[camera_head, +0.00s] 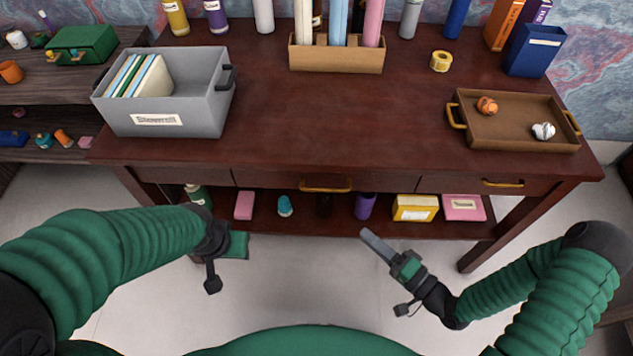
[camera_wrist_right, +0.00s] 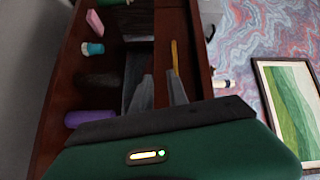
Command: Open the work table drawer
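The dark red-brown work table (camera_head: 320,125) has drawer fronts along its front edge, and they look shut. The middle drawer (camera_head: 270,181) has a gold bar handle (camera_head: 326,186); another gold handle (camera_head: 503,183) is on the right drawer. My right gripper (camera_head: 370,238) is below and right of the middle handle, apart from it. In the wrist view its two grey fingers (camera_wrist_right: 161,80) stand apart with nothing between them, and the gold handle (camera_wrist_right: 174,57) shows beyond them. My left gripper (camera_head: 236,245) is low in front of the table's left part; its fingers cannot be made out.
A grey bin (camera_head: 205,115) with files, a brown organiser (camera_head: 335,58) and a brown tray (camera_head: 510,130) stand on the table. The lower shelf holds several small items, including a yellow box (camera_head: 415,208) and a purple bottle (camera_head: 366,206). The floor in front is clear.

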